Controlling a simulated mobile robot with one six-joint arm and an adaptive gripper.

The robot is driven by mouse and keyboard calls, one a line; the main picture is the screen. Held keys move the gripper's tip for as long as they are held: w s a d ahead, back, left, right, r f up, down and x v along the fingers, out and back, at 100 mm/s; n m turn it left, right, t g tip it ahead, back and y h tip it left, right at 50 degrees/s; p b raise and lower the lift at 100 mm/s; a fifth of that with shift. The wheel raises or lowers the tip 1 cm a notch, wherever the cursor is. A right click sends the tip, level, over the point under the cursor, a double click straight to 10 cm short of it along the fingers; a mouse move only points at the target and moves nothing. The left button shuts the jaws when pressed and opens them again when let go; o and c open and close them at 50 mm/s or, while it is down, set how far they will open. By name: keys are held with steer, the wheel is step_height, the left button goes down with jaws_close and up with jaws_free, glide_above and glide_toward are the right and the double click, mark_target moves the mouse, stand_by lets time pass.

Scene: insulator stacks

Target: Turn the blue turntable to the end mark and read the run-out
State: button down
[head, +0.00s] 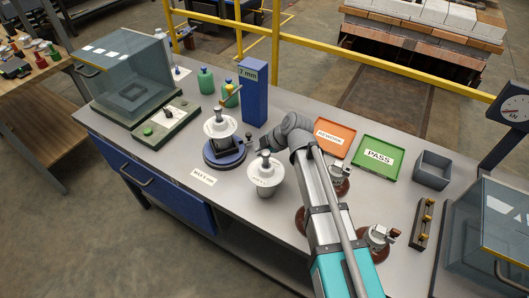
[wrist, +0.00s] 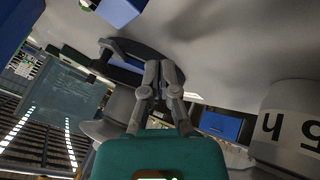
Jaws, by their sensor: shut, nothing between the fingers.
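The blue turntable (head: 224,155) stands on the bench left of centre and carries a dark clamp and a white insulator (head: 220,125). A dark knob (head: 249,136) shows at its right side. My gripper (head: 264,143) is close to the right of the turntable; contact cannot be told. In the wrist view my gripper's fingers (wrist: 160,66) are together and empty, in front of a dark curved part (wrist: 120,65). The end mark cannot be made out.
A second white insulator (head: 265,174) stands just in front of my gripper. A "MAX 5 mm" card (head: 203,177) lies in front of the turntable. An orange REWORK tray (head: 335,138) and a green PASS tray (head: 377,158) lie to the right. Brown insulators stand beside my arm.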

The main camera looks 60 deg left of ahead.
mark_target(253, 150)
steer(key=shift+s+a+f+b, duration=0.15)
steer(key=shift+a+f+b, duration=0.15)
steer(key=shift+f, duration=0.3)
steer(key=shift+w+a+r, duration=0.1)
steer(key=shift+w+a, duration=0.05)
steer(key=shift+a, duration=0.9)
steer(key=shift+w+a, duration=0.1)
steer(key=shift+a, duration=0.9)
